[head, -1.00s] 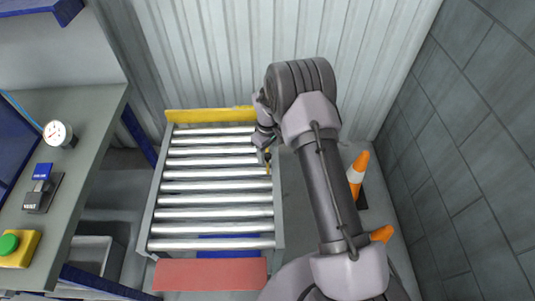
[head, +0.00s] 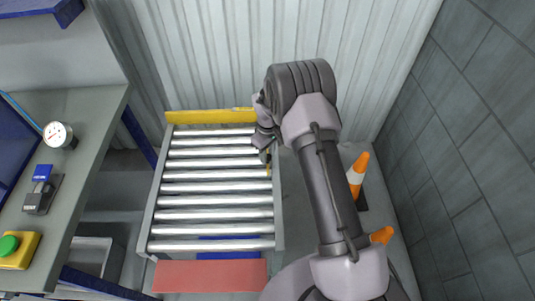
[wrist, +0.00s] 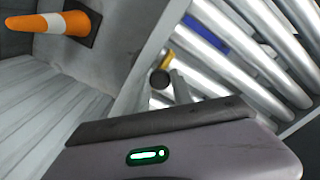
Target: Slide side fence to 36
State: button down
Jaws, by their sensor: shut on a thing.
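The roller table (head: 148,215) stands left of my arm in the head view. A narrow yellow piece (head: 268,168), perhaps part of the side fence, shows at its right side, beside my gripper (head: 266,156). In the wrist view a dark round knob (wrist: 160,78) sits by a grey post and a small yellow part (wrist: 167,60) over the rollers. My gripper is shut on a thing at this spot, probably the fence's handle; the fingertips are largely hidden. No scale or number 36 is readable.
A yellow bar (head: 210,117) crosses the table's far end. A red plate (head: 210,275) lies at its near end. A workbench (head: 95,125) with a gauge (head: 58,134) is at the left. The rollers are bare.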

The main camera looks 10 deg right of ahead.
jog(key=shift+a, duration=0.1)
dwell(0.7)
jog(key=a, duration=0.4)
jog(key=shift+w, duration=0.4)
jog(key=c, duration=1.1)
grip_release()
jog(key=shift+d, duration=0.1)
notch_tip(320, 180, up, 17)
jog(key=p, duration=0.5)
jog(key=shift+r, duration=0.2)
